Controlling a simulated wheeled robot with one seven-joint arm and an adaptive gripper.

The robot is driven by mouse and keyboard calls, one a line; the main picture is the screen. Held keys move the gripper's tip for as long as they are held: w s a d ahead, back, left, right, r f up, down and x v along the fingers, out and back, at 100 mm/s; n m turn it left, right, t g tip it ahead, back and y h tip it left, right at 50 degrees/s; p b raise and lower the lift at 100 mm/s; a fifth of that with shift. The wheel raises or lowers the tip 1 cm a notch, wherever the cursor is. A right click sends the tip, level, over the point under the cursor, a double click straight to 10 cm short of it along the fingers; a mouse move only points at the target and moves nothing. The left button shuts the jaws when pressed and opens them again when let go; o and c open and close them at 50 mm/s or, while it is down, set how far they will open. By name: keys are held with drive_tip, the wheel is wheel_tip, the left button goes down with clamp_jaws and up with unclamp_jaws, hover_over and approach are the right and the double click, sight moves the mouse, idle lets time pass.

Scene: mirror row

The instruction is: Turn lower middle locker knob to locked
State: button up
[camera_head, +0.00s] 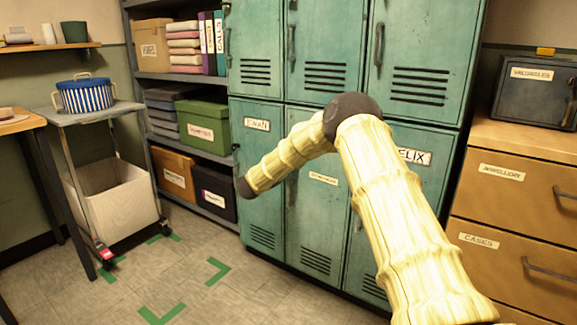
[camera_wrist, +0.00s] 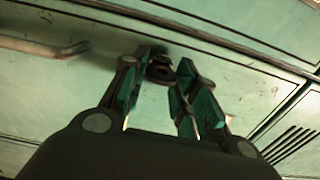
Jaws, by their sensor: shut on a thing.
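The lower middle locker (camera_head: 318,215) is a worn green metal door with a small white label and vent slots low down. My pale ribbed arm crosses its upper part in the head view, and its knob is hidden there. In the wrist view a small dark round knob (camera_wrist: 160,70) stands out from a green door. My gripper (camera_wrist: 164,82) is shut on this knob, one finger on each side near the tips. The knob's exact turn angle is too dark to tell. The fingers do not show in the head view.
A bar handle (camera_wrist: 45,47) lies left of the knob in the wrist view. Neighbouring lockers carry labels EWAN (camera_head: 257,124) and FELIX (camera_head: 413,156). A wooden drawer cabinet (camera_head: 510,205) stands right, a trolley (camera_head: 95,108) left. Floor with green corner marks is clear in front.

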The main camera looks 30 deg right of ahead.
drive_tip(key=shift+f, duration=0.1)
drive_tip(key=o, duration=1)
drive_tip(key=shift+d, duration=0.1)
drive_tip(key=v, duration=1.2)
drive_tip(key=shift+f, duration=0.1)
